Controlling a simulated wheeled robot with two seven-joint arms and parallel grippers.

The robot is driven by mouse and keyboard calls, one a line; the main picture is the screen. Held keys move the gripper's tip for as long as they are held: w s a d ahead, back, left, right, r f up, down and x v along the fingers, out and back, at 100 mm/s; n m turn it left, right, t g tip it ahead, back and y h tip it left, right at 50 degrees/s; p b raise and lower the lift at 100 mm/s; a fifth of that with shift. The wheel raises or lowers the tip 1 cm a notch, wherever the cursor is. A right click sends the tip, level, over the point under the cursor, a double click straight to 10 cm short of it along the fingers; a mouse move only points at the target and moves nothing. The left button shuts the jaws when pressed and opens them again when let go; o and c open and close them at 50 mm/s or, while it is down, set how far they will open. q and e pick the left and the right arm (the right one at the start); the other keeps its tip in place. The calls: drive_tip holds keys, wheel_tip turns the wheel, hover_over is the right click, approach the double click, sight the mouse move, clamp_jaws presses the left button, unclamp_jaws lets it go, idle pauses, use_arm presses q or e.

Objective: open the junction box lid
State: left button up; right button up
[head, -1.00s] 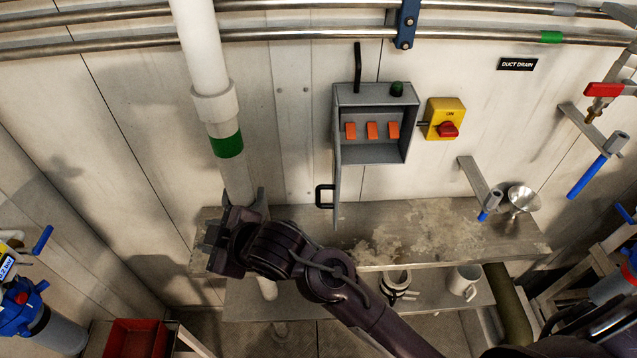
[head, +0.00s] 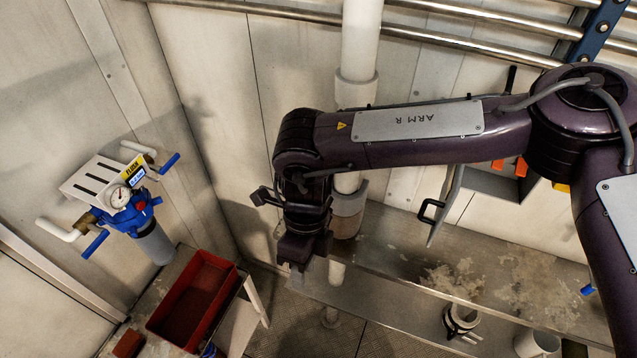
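The grey junction box (head: 487,181) is on the back wall, partly hidden behind my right arm. Its lid (head: 447,208) stands swung open at the box's left side, seen nearly edge-on, with a black handle (head: 430,211). Orange switches (head: 521,167) show inside the box. My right gripper (head: 297,279) points down, well left of the lid and apart from it, in front of the white pipe. Its fingertips are too dark and small to tell open from shut, and I see nothing held. My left gripper is out of view.
A steel shelf (head: 400,250) runs below the box, with a clamp ring (head: 461,319) and a mug (head: 537,343) beneath. A white vertical pipe (head: 360,45) stands behind my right arm. A red tray (head: 195,300) and a blue filter unit (head: 130,215) are at the left.

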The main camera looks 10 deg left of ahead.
drive_tip(key=w+d+r+m+h, duration=0.1)
drive_tip(key=w+d+r+h, duration=0.2)
drive_tip(key=w+d+r, duration=0.65)
wheel_tip(320, 180, up, 6)
drive_tip(key=m+t+h, duration=0.1)
drive_tip(key=m, duration=0.1)
hover_over(425, 203)
drive_tip(key=w+a, duration=0.2)
drive_tip(key=p+x, duration=0.1)
drive_tip(key=x, duration=0.6)
drive_tip(key=shift+s+f, duration=0.15)
drive_tip(key=shift+f, duration=0.1)
clamp_jaws()
